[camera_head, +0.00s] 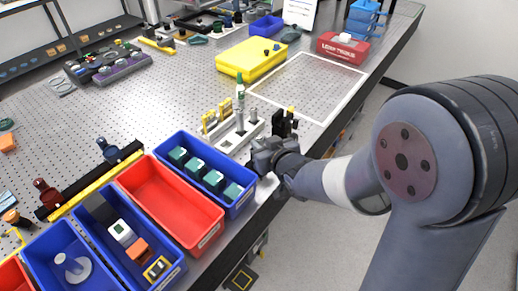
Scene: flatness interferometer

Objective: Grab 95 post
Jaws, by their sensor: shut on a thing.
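A pale post rack (238,137) stands on the perforated table near its right edge. A tall silver post with a green top (240,95) and a shorter grey post (253,116) stand at it. My gripper (284,121), black and small in view, is just right of the rack, beyond my grey wrist. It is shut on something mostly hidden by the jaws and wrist. A small yellow part (291,109) shows at the jaw tips; I cannot tell whether it belongs to the held thing. No number 95 is readable.
A blue bin (246,203) with green blocks and an empty red bin (172,205) stand close in front. Yellow brackets (210,121) stand left of the rack. A yellow box (251,58) is behind. The white-outlined area (310,85) is clear.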

